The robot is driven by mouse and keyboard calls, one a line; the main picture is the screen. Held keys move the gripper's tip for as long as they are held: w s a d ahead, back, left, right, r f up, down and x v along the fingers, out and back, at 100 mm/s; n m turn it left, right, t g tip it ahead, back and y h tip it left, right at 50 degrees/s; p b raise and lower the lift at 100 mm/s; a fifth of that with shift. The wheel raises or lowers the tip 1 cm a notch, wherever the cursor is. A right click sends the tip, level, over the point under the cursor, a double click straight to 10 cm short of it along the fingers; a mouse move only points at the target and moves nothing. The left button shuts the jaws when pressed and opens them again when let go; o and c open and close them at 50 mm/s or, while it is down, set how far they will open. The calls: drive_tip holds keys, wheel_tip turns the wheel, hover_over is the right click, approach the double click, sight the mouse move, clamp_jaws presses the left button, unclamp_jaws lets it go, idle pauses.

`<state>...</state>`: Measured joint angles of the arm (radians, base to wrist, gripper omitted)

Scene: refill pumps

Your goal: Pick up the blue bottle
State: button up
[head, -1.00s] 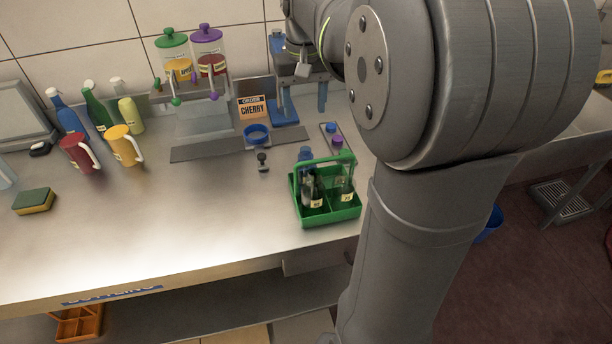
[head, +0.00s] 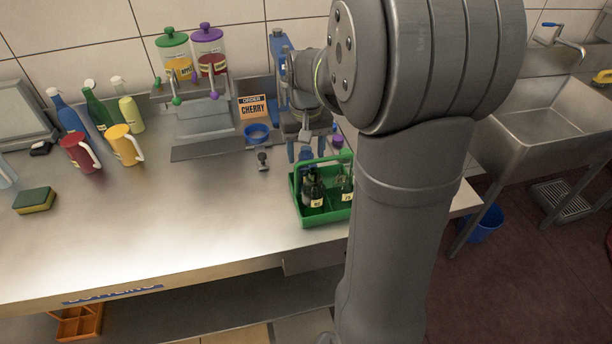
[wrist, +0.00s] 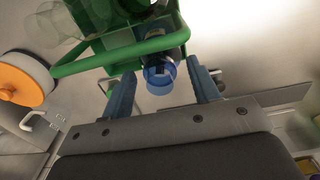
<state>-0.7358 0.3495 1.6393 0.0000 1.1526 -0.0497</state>
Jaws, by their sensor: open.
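A small blue bottle (head: 306,155) stands at the back left corner of the green carrier (head: 327,213). It also shows in the wrist view, as a see-through blue bottle (wrist: 160,77) seen from above. In the wrist view my gripper (wrist: 163,80) is open, with the bottle between the fingers and a gap on each side. A taller blue bottle (head: 67,116) stands at the back left of the counter.
The carrier's green handle (wrist: 110,52) runs close to my fingers. Dark bottles (head: 314,190) stand in the carrier. A purple-capped item (head: 337,141) is just right of my gripper. A blue ring (head: 257,134) and the dispenser stand behind left.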

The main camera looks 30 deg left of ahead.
clamp_jaws()
drive_tip(key=shift+r, duration=0.15)
wheel_tip(320, 180, up, 24)
idle(1.4)
